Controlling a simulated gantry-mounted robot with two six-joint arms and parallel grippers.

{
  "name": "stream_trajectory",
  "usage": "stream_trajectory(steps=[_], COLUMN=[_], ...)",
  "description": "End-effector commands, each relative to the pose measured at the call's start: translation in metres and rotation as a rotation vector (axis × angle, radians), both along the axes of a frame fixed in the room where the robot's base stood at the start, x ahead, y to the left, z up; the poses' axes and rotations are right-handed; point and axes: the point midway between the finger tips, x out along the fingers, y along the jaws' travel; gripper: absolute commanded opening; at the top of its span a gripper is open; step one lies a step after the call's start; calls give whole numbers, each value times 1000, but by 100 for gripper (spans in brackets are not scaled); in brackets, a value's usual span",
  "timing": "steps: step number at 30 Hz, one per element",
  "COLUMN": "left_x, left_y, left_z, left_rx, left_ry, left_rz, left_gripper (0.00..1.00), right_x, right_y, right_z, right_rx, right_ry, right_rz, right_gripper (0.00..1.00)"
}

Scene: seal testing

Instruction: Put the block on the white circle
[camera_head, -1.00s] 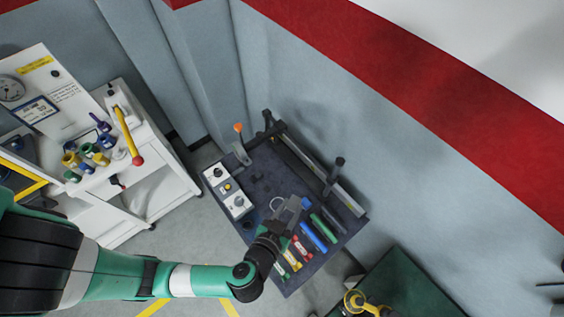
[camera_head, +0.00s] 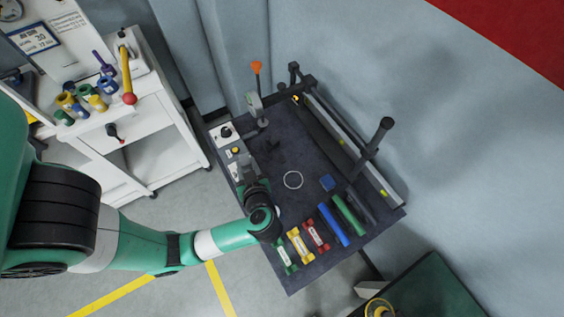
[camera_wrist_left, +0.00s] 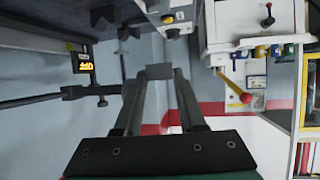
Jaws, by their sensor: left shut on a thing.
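My left gripper (camera_head: 247,163) is above the dark bench top, to the left of the white circle (camera_head: 293,180). In the left wrist view its two fingers (camera_wrist_left: 159,85) are closed on a small grey block (camera_wrist_left: 159,71) at their tips, held clear of any surface there. The white circle is a thin ring drawn on the dark top, and nothing lies on it. A small blue block (camera_head: 327,182) sits to the right of the circle. My right gripper is not in view.
A rail with a black post (camera_head: 374,147) runs along the right.

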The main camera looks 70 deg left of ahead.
Motion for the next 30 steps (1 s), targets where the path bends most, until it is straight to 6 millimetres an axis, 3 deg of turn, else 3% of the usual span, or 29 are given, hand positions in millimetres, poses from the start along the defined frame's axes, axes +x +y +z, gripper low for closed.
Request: stream_trajectory(steps=[8, 18, 23, 30], left_x=[9, 94, 117, 126], left_y=[2, 28, 34, 36], left_z=[-5, -53, -82, -88], left_rx=[1, 1, 1, 1], left_ry=[0, 0, 1, 0], left_rz=[-1, -1, -2, -3], left_gripper=[0, 0, 0, 0], right_x=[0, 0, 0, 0], right_y=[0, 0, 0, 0], right_z=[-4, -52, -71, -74], right_rx=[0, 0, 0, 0], right_ry=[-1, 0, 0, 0], right_rz=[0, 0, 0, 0], right_gripper=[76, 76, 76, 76])
